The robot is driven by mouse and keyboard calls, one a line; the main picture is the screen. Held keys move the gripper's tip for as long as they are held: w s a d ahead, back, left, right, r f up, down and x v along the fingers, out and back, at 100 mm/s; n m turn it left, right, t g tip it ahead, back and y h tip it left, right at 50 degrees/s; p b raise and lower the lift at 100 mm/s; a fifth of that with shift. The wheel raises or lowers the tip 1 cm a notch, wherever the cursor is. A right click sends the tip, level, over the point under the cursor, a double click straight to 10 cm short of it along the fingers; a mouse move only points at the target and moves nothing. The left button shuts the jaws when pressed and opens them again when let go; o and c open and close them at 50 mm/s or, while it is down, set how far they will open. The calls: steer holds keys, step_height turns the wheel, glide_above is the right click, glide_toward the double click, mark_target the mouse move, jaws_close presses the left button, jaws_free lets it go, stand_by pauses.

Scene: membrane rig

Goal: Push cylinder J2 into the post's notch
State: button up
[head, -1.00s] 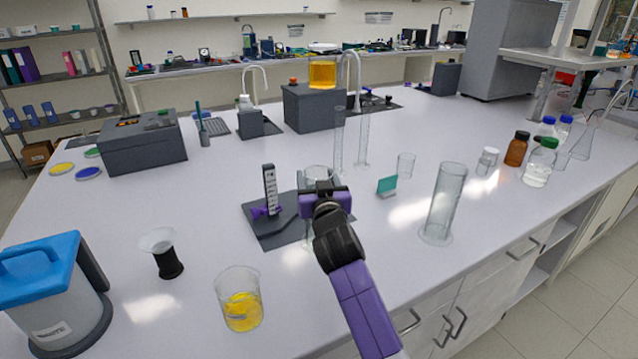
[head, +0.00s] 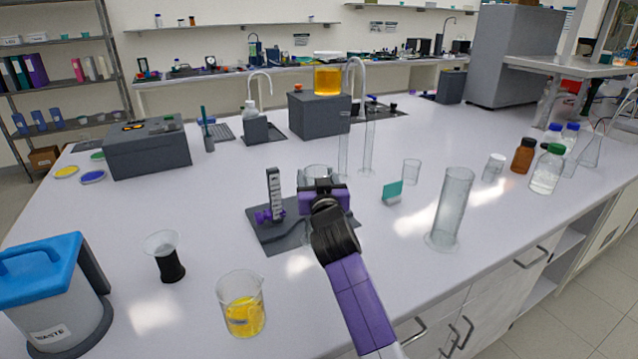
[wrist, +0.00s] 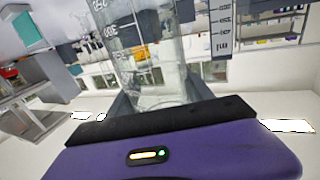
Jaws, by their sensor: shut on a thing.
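A clear glass cylinder (head: 317,172) stands at my gripper (head: 322,187), mostly hidden behind it in the head view. In the wrist view the graduated glass cylinder (wrist: 150,55) rises just beyond the black jaw edge (wrist: 160,117). My gripper is shut on it. I cannot read a J2 label. The dark post (head: 274,192) with a white scale stands on a grey base plate (head: 285,233), left of the gripper. It shows at the upper right of the wrist view (wrist: 222,25). A gap remains visible between post and gripper in the head view. The notch cannot be made out.
Two tall thin glass cylinders (head: 367,148) stand behind the gripper. A beaker of yellow stuff (head: 242,305) and a black-based funnel (head: 166,257) are front left. The bench between is clear.

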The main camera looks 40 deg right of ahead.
steer(key=shift+w+d+b, duration=0.25)
steer(key=shift+w+b, duration=0.2)
steer(key=shift+w, duration=0.35)
steer(key=shift+w+d+b, duration=0.2)
steer(key=shift+w+b, duration=0.25)
steer(key=shift+w, duration=0.35)
steer(key=shift+w+d+b, duration=0.15)
steer(key=shift+w+b, duration=0.3)
steer(key=shift+w, duration=0.1)
steer(key=o, duration=1.8)
steer(key=shift+s, duration=0.1)
